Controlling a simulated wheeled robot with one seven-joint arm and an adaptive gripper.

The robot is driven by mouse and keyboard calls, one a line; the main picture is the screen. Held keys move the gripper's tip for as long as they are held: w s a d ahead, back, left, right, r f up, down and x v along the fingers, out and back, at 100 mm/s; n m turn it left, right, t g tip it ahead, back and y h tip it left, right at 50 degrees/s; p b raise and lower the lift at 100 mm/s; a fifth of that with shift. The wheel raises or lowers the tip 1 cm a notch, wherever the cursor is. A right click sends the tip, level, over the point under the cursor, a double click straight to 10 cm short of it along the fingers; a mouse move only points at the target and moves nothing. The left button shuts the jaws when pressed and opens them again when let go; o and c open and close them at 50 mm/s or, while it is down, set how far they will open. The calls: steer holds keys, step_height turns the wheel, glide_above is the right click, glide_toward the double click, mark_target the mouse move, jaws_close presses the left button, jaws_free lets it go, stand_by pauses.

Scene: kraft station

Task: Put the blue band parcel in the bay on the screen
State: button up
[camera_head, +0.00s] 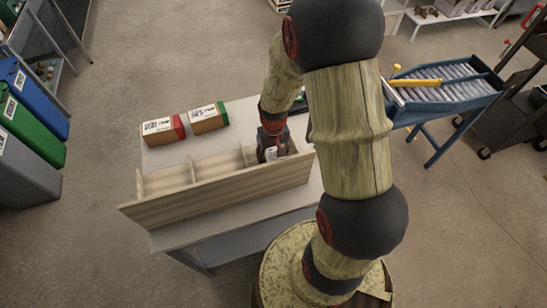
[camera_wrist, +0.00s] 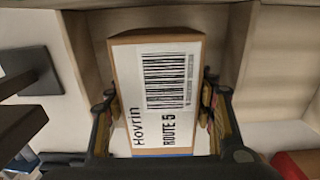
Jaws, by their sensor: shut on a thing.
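The blue band parcel (camera_wrist: 160,85) is a brown box with a white label reading "Hovrin ROUTE 5" and a barcode. A strip of its blue band shows at the lower edge in the wrist view. My gripper (camera_wrist: 160,100) is shut on it, one finger on each side. In the head view my gripper (camera_head: 271,150) is at the right end of the wooden rack (camera_head: 215,200). The wrist view shows the parcel between two of the rack's dividers; I cannot tell whether it touches the bay floor. No readable screen shows.
A red band parcel (camera_head: 160,130) and a green band parcel (camera_head: 208,118) stand behind the rack on the white table (camera_head: 180,238). The rack's left bays look empty. A dark flat panel (camera_wrist: 28,70) is left of the parcel in the wrist view. A roller conveyor (camera_head: 445,88) stands right.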

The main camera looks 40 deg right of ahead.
steer(key=shift+f, duration=0.25)
steer(key=o, duration=1.6)
step_height(320, 180, up, 14)
steer(key=p, duration=0.2)
steer(key=shift+a+f+p, duration=0.1)
steer(key=shift+f+p, duration=0.05)
steer(key=shift+p, duration=0.15)
steer(key=s+a+r+n+t, duration=0.1)
steer(key=s+a+r+t, duration=0.1)
steer(key=s+a+r, duration=0.2)
steer(key=s+a+r+n+t, duration=0.1)
steer(key=s+a+r, duration=0.3)
steer(key=r, duration=0.6)
steer(key=s+a+r+n+t, duration=0.1)
steer(key=s+a+r+t, duration=0.1)
steer(key=r, duration=0.5)
steer(key=shift+s+a+r+t, duration=0.2)
steer(key=shift+s+a, duration=0.25)
steer(key=shift+s, duration=0.15)
steer(key=shift+s+a+r+t, duration=0.1)
steer(key=shift+s+a+r, duration=0.05)
steer(key=shift+s+a, duration=0.35)
